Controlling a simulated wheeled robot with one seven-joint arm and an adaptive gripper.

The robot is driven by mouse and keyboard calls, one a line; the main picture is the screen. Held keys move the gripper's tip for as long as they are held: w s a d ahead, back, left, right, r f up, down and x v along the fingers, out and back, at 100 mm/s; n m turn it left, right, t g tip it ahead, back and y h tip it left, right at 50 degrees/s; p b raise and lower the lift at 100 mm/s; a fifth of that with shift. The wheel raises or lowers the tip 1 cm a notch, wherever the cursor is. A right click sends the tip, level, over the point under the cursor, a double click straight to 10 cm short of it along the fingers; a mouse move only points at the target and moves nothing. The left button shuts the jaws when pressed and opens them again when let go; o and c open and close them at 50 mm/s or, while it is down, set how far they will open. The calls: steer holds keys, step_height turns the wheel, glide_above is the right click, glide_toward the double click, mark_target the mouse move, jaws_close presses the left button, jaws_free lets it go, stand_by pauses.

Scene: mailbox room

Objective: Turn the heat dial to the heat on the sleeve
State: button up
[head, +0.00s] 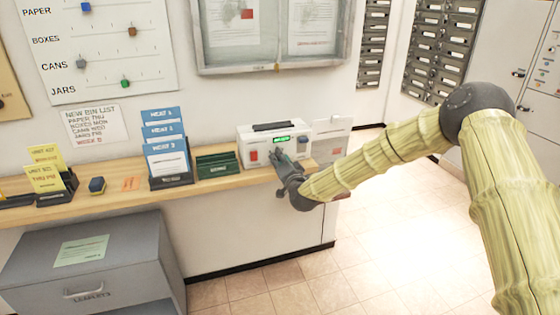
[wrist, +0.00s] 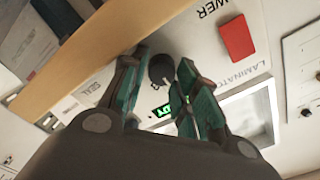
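The laminator (head: 262,142) is a white box on the counter, with a red switch and a lit green display. In the wrist view its face shows tilted, with the red power switch (wrist: 236,38) and part of the green display (wrist: 165,108). The black heat dial (wrist: 161,69) has a white pointer mark and sits between my fingertips. My gripper (head: 281,158) is open around the dial, with a narrow gap on each side, and hides the dial in the head view. Blue sleeves (head: 165,140) with numbered heading lines stand in a holder; a pale sheet (head: 332,138) stands right of the laminator.
A slider board (head: 100,45) and a framed notice case (head: 272,67) hang above. A grey cabinet (head: 90,262) stands below left; the floor at right is clear.

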steer(key=shift+o, duration=1)
steer(key=shift+p, duration=0.3)
steer(key=shift+s+a+r+n+p, duration=0.1)
steer(key=shift+a+r+n+p, duration=0.05)
steer(key=shift+n+p, duration=0.6)
steer(key=n+p, duration=0.3)
steer(key=p, duration=0.1)
steer(key=shift+r+n, duration=0.1)
steer(key=shift+n, duration=0.15)
steer(key=n+p, duration=0.5)
steer(key=p, duration=0.1)
steer(key=b+v, duration=0.3)
steer(key=v, duration=0.8)
steer(key=s+d+f+g+h, duration=0.1)
steer(key=s+d+f+g, duration=0.2)
steer(key=s+f, duration=0.6)
steer(key=s+d+f+m+g+h+b, duration=0.1)
steer(key=s+d+f+g, duration=0.2)
steer(key=s+f, duration=0.7)
step_height(320, 180, down, 4)
steer(key=shift+s+d+r+g, duration=0.15)
steer(key=shift+s+d+g, duration=0.2)
steer(key=shift+g, duration=0.35)
